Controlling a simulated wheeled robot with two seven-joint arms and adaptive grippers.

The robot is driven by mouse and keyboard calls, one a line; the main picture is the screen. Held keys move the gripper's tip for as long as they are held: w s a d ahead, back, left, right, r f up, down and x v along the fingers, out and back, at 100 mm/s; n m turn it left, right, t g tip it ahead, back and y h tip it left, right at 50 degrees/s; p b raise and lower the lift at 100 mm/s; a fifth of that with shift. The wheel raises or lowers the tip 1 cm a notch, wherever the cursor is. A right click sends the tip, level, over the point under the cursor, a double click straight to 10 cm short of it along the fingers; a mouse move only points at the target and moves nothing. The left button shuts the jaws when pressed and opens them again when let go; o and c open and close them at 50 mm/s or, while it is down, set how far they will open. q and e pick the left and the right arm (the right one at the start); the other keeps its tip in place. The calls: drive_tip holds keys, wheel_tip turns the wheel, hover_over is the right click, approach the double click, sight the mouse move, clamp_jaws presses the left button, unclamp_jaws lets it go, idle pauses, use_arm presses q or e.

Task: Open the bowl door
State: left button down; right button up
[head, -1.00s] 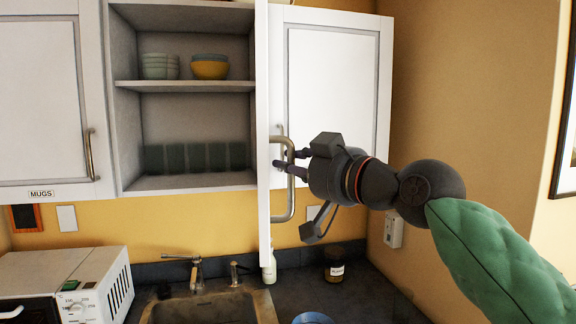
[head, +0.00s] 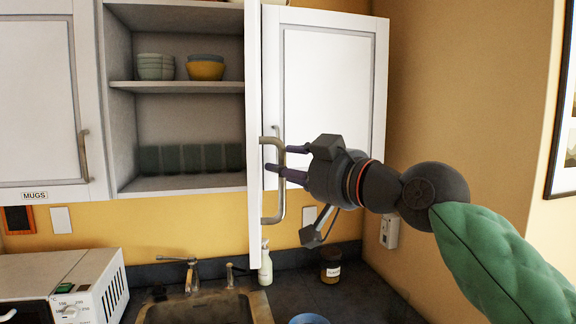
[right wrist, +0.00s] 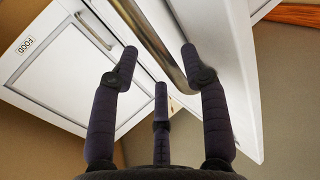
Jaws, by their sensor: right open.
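The bowl door (head: 254,220) is a white cabinet door that stands swung out, seen nearly edge-on, in the head view. The shelves beside it are exposed, with pale green bowls (head: 155,67) and a yellow bowl (head: 205,71) on the upper one. The door's metal handle (head: 280,205) faces right. My right gripper (head: 279,163) is open at the handle, its fingers reaching past the bar. In the right wrist view, the handle bar (right wrist: 155,40) runs between my spread fingers (right wrist: 158,65); I cannot tell whether they touch it. My left gripper is not in view.
A closed cabinet with a MUGS label (head: 34,196) is at left; another closed door (head: 325,95), labelled FOOD in the wrist view, is behind my gripper. Below are a microwave (head: 65,290), a sink (head: 205,308), a soap bottle (head: 265,265) and a dark jar (head: 331,268).

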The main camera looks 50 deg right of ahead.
drive_tip(key=s, duration=0.6)
drive_tip(key=shift+a, duration=0.45)
drive_tip(key=shift+s, duration=0.1)
drive_tip(key=s, duration=0.2)
drive_tip(key=s+a, duration=0.1)
drive_tip(key=s, duration=0.1)
drive_tip(key=shift+s, duration=0.35)
idle(0.6)
